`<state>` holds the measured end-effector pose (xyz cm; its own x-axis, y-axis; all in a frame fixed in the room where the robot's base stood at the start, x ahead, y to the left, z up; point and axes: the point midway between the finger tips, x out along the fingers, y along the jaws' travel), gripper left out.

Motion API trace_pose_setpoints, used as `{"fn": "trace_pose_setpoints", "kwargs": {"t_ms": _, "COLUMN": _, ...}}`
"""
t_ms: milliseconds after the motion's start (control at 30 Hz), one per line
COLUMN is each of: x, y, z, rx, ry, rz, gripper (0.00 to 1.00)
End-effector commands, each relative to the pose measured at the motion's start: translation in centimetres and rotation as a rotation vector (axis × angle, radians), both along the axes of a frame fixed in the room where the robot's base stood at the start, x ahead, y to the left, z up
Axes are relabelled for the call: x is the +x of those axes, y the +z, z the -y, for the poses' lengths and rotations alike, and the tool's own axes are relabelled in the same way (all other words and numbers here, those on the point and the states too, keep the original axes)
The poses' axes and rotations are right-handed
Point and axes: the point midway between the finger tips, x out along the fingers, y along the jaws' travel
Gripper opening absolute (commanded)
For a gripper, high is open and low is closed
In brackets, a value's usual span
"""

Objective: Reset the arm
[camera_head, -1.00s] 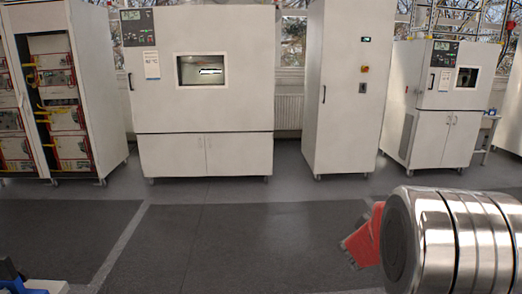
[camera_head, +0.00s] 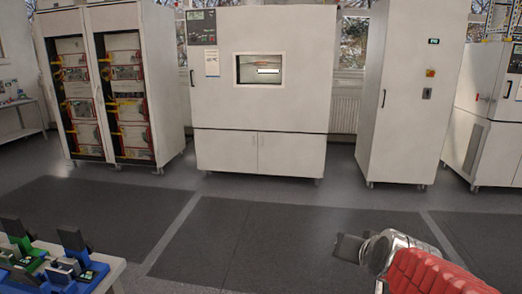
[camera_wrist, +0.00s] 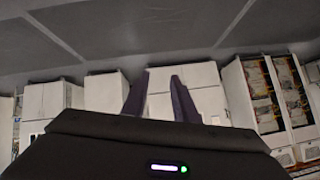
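My arm shows at the lower right of the head view, with a red link (camera_head: 425,275) and a silver joint. At its end is a dark grey part that looks like my gripper (camera_head: 347,246), held out over the floor mats. In the wrist view, the two dark fingers of my gripper (camera_wrist: 158,76) stand apart with a clear gap between them. Nothing is held between them. The wrist view is upside down, with floor at the top and cabinets below.
A table (camera_head: 118,267) with blue and green fixtures (camera_head: 75,250) stands at the lower left. Battery racks (camera_head: 128,90), a test chamber (camera_head: 262,100) and a tall cabinet (camera_head: 408,105) line the back. The dark floor mat (camera_head: 255,240) is clear.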

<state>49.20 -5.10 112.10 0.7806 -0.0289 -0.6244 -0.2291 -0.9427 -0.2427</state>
Motion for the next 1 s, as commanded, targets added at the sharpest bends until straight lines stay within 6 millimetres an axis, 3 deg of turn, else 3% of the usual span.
{"fn": "trace_pose_setpoints", "kwargs": {"t_ms": 100, "x": -3.6, "y": -0.3, "z": -2.3, "rx": -0.026, "ry": 0.081, "rz": -0.070, "gripper": 0.26}}
{"fn": "trace_pose_setpoints", "kwargs": {"t_ms": 300, "x": -10.0, "y": -1.5, "z": -4.7, "rx": -0.086, "ry": 0.191, "rz": -0.205, "gripper": 0.26}}
{"fn": "trace_pose_setpoints", "kwargs": {"t_ms": 500, "x": -16.3, "y": -2.9, "z": -5.2, "rx": -0.159, "ry": 0.260, "rz": -0.336, "gripper": 0.26}}
{"fn": "trace_pose_setpoints", "kwargs": {"t_ms": 600, "x": -18.3, "y": -3.4, "z": -5.2, "rx": -0.184, "ry": 0.276, "rz": -0.381, "gripper": 0.26}}
{"fn": "trace_pose_setpoints", "kwargs": {"t_ms": 733, "x": -19.4, "y": -3.7, "z": -5.1, "rx": -0.197, "ry": 0.281, "rz": -0.406, "gripper": 0.26}}
{"fn": "trace_pose_setpoints", "kwargs": {"t_ms": 1000, "x": -19.4, "y": -3.7, "z": -5.1, "rx": -0.197, "ry": 0.281, "rz": -0.407, "gripper": 0.26}}
